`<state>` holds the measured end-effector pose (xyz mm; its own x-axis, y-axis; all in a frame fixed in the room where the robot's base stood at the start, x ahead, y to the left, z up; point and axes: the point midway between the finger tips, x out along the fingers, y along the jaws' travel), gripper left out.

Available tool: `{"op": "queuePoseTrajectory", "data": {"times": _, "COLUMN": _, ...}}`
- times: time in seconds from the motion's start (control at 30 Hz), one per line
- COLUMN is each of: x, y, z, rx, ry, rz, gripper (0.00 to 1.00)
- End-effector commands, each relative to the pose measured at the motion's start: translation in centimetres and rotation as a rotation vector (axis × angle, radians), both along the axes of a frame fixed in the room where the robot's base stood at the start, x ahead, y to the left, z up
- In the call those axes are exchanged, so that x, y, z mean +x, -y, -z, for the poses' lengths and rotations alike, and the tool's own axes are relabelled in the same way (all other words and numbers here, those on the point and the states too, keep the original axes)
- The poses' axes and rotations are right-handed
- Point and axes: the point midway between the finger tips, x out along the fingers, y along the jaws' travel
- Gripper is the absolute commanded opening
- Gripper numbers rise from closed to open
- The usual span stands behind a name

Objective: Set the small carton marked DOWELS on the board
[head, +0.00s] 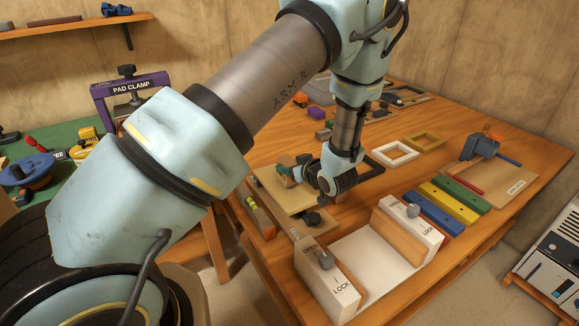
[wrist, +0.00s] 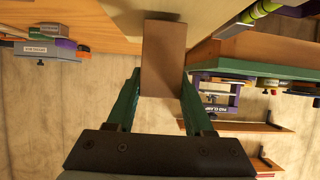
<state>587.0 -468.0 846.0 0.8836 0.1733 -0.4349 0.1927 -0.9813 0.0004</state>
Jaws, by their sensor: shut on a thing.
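My gripper (head: 287,173) is over the near left part of the workbench. In the wrist view its two green fingers (wrist: 162,76) are shut on the sides of a small plain brown carton (wrist: 163,55). No lettering shows on the carton's visible face, so I cannot read DOWELS. A pale wooden board (head: 278,193) lies under and beside the gripper in the head view. A pale surface (wrist: 215,12), likely this board, shows behind the carton in the wrist view. I cannot tell whether the carton touches it.
A white fixture with LOCK blocks (head: 330,277) stands at the front. Coloured strips (head: 447,203), wooden frames (head: 395,153) and a second labelled board (head: 525,172) lie to the right. A spirit level (head: 256,212) lies left of the pale board. A purple pad clamp (head: 128,88) stands further left.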

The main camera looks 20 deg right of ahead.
Motion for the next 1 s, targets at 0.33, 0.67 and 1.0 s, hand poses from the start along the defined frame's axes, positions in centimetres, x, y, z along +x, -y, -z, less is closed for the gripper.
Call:
{"op": "queuePoseTrajectory", "data": {"times": 0.33, "x": 0.03, "y": 0.02, "z": 0.62, "rx": -0.002, "ry": 0.001, "rz": 0.0, "gripper": 0.0}}
{"op": "queuePoseTrajectory", "data": {"times": 0.67, "x": 0.01, "y": 0.01, "z": 0.9, "rx": -0.001, "ry": 0.0, "rz": 0.0, "gripper": 0.73}}
{"op": "queuePoseTrajectory", "data": {"times": 1.0, "x": 0.01, "y": 0.02, "z": 0.75, "rx": -0.001, "ry": 0.001, "rz": 0.0, "gripper": 0.82}}
